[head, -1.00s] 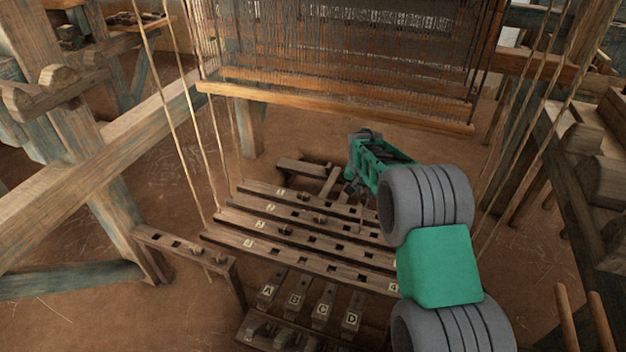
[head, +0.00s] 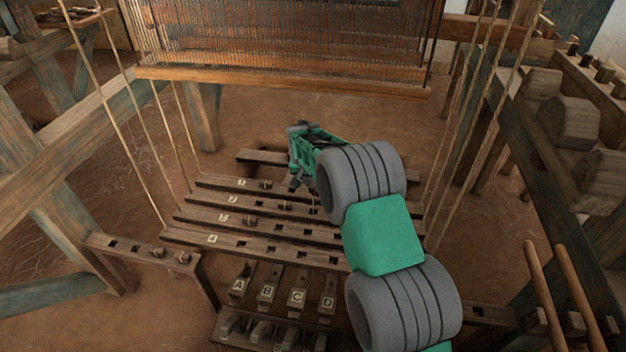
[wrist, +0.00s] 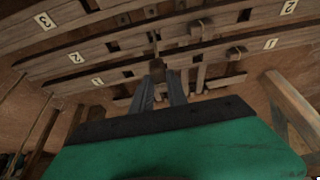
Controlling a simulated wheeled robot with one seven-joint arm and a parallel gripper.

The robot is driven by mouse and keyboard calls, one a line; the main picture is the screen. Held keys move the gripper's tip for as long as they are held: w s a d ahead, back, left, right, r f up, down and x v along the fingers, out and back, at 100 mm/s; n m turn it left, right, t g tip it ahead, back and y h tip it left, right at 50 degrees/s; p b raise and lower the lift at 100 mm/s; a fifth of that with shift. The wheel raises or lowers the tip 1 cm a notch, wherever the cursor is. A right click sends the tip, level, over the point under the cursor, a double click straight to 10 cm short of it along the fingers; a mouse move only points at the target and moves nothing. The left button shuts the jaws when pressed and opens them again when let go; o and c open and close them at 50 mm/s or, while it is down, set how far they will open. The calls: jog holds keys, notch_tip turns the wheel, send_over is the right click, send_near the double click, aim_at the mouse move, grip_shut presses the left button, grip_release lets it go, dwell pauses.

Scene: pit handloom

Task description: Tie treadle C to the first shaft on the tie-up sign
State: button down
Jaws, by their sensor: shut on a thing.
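Treadle C (head: 297,299) is third in a row of lettered wooden treadles, low in the head view. Behind the row, numbered wooden bars with square holes run across; the bar marked 1 (head: 235,184) is farthest back. In the wrist view the bar marked 1 (wrist: 120,78) is nearest my fingers. My gripper (head: 298,182) is over the back bars, right of their left number plates. The wrist view shows my gripper (wrist: 160,82) shut on a small dark piece (wrist: 157,67) between the fingertips, perhaps a peg or cord end. My arm hides the bars' right parts. I cannot make out the tie-up sign.
A low wooden rack (head: 130,247) with holes and pegs stands left of the bars. The loom's wooden beam (head: 280,82) hangs behind my gripper. Cords run down both sides. Bare floor (head: 250,122) lies between bars and beam.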

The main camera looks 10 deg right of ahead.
jog(key=shift+f+b, duration=3.15)
jog(key=shift+f, duration=2.4)
jog(key=c, duration=1.2)
grip_release()
jog(key=shift+c, duration=0.2)
jog(key=shift+r, duration=0.1)
jog(key=p+v, duration=0.8)
jog(key=v, duration=0.6)
jog(key=shift+s+r, duration=0.25)
